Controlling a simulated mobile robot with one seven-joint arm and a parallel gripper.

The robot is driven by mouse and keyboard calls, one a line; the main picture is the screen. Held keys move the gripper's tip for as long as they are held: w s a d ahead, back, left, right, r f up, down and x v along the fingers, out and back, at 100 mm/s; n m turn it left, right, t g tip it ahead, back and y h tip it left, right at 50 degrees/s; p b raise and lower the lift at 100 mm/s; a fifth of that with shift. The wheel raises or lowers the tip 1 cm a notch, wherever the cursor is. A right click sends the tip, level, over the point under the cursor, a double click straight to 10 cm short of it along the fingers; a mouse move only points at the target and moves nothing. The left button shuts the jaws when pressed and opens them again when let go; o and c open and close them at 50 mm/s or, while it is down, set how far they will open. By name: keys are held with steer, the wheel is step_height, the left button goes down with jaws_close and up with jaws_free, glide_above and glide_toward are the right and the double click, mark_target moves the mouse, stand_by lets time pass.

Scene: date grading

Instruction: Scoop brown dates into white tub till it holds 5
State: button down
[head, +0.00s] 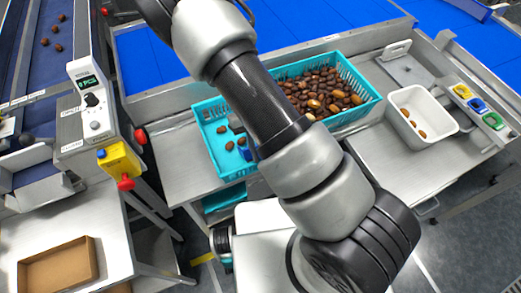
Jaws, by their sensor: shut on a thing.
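A turquoise crate (210,150) lies under my arm, which crosses its middle. Brown dates (325,90) are heaped in its right part, some lighter and more orange. Its left part shows bare floor with a few loose dates (229,145). My gripper (240,132) is low over that left part, largely hidden by my arm. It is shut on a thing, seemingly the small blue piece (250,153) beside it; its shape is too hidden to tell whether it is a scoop. The white tub (446,121) stands on the right-hand bench with a few brown dates on its floor.
A control box (88,95) and a yellow-and-red switch (120,160) stand at left. A cardboard box (60,265) is at front left. Blue belts run behind.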

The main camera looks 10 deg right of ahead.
steer(key=shift+w+a+f+t+y, duration=0.15)
steer(key=shift+w+a+f+t, duration=0.35)
steer(key=shift+w, duration=0.95)
steer(key=shift+w+a+f+t+y, duration=0.2)
steer(key=shift+w+a+f+t, duration=0.3)
steer(key=shift+w, duration=0.95)
steer(key=shift+w+a+f+t+y, duration=0.25)
steer(key=shift+w+f+t, duration=0.4)
steer(key=shift+w, duration=0.8)
steer(key=shift+w+a+t+b, duration=0.25)
steer(key=shift+w+b, duration=0.05)
steer(key=shift+w, duration=0.4)
steer(key=shift+w+a+t+b, duration=0.2)
steer(key=shift+w+b, duration=0.05)
steer(key=shift+w, duration=0.45)
steer(key=shift+s+d, duration=0.1)
steer(key=shift+s, duration=0.15)
step_height(320, 180, up, 15)
steer(key=p, duration=0.1)
steer(key=shift+r, duration=0.1)
